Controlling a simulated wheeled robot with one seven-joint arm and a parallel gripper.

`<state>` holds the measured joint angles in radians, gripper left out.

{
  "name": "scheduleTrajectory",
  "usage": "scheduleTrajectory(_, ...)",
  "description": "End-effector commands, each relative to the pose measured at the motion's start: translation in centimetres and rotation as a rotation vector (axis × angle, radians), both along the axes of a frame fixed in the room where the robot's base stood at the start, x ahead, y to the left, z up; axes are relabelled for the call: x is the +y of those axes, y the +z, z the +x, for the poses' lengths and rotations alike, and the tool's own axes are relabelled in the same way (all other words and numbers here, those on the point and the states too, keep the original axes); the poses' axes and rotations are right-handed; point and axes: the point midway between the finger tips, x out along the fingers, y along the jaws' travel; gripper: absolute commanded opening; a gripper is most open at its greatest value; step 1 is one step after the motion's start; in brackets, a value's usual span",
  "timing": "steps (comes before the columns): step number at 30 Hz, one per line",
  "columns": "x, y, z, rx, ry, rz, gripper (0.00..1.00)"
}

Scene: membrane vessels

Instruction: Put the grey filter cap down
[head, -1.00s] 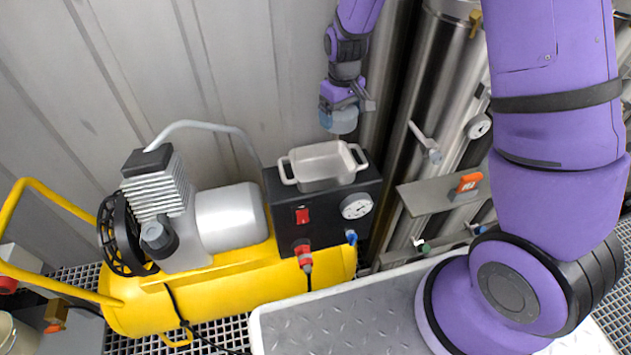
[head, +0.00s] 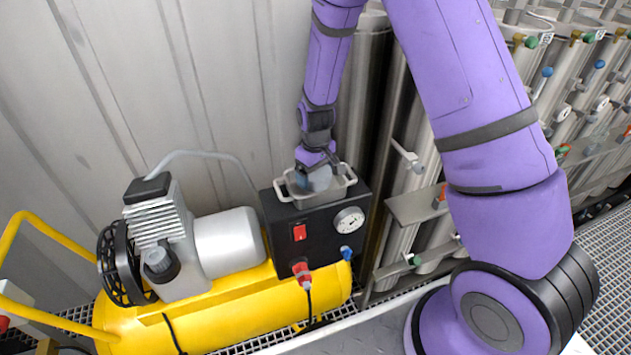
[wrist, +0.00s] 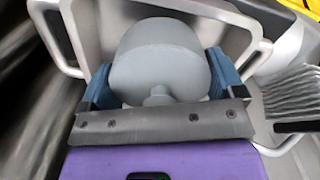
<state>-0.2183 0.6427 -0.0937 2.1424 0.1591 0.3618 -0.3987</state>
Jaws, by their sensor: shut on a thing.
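The grey filter cap (wrist: 160,58) is held between the blue finger pads of my gripper (wrist: 158,88) in the wrist view. In the head view the cap (head: 320,177) is at the mouth of the light grey two-handled tray (head: 338,192), and my gripper (head: 318,172) is above it, shut on the cap. The tray stands on the black control box of the compressor, and its walls (wrist: 84,14) surround the cap in the wrist view. I cannot tell whether the cap touches the tray floor.
The yellow compressor (head: 220,312) has a gauge (head: 349,220), a red switch (head: 299,232) and hose fittings at its front. Steel vessels (head: 410,200) with valve handles stand close on the right. A ribbed metal wall (head: 130,90) is behind.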

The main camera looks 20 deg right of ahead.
Motion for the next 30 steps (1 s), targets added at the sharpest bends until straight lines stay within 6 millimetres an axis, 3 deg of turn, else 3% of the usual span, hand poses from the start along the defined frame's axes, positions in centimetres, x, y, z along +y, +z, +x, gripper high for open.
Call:
scheduleTrajectory(6,0.0,-2.8,0.0,0.002,0.000,-0.001,0.65)
scheduleTrajectory(17,0.0,-3.2,0.0,0.001,0.000,0.000,0.65)
scheduleTrajectory(18,0.0,-3.2,0.0,0.001,0.000,0.000,0.90)
scheduleTrajectory(20,0.0,-3.2,0.0,0.001,0.000,0.000,1.00)
scheduleTrajectory(30,0.0,-2.5,0.0,-0.001,0.000,0.000,1.00)
